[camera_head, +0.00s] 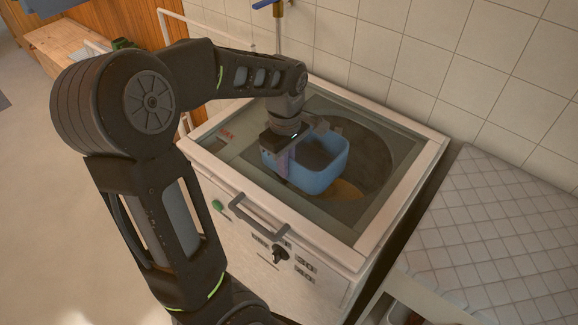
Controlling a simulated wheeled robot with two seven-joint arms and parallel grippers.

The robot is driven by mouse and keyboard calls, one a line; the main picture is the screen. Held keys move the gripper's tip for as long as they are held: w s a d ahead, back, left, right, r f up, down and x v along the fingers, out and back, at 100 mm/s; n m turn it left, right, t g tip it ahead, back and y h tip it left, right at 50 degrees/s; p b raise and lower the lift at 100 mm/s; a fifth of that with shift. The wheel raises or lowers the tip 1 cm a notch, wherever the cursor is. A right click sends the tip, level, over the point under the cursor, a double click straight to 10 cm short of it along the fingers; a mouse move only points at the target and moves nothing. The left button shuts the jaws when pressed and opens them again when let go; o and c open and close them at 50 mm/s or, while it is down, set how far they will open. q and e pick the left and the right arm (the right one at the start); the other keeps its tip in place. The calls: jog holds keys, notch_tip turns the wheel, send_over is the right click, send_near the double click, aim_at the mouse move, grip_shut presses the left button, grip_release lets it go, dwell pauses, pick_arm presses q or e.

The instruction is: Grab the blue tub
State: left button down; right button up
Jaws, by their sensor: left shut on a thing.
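The blue tub (322,176) is an open, rounded container at the top of a white machine, over its dark round opening. My left gripper (284,160) is at the tub's left side, shut on its wall. The gripper's fingers are partly hidden by the tub and the wrist. I cannot tell whether the tub rests on something or is held clear. My right gripper does not show.
The white machine (228,184) has a front handle (258,218), a dark knob (280,253) and a green button (218,205). A quilted padded surface (500,230) lies to the right. A tiled wall (440,60) stands behind. Open floor is at left.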

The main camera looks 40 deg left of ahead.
pick_arm(q)
notch_tip(320, 180, up, 9)
jog(key=shift+f+b, duration=0.1)
jog(key=shift+b, duration=0.25)
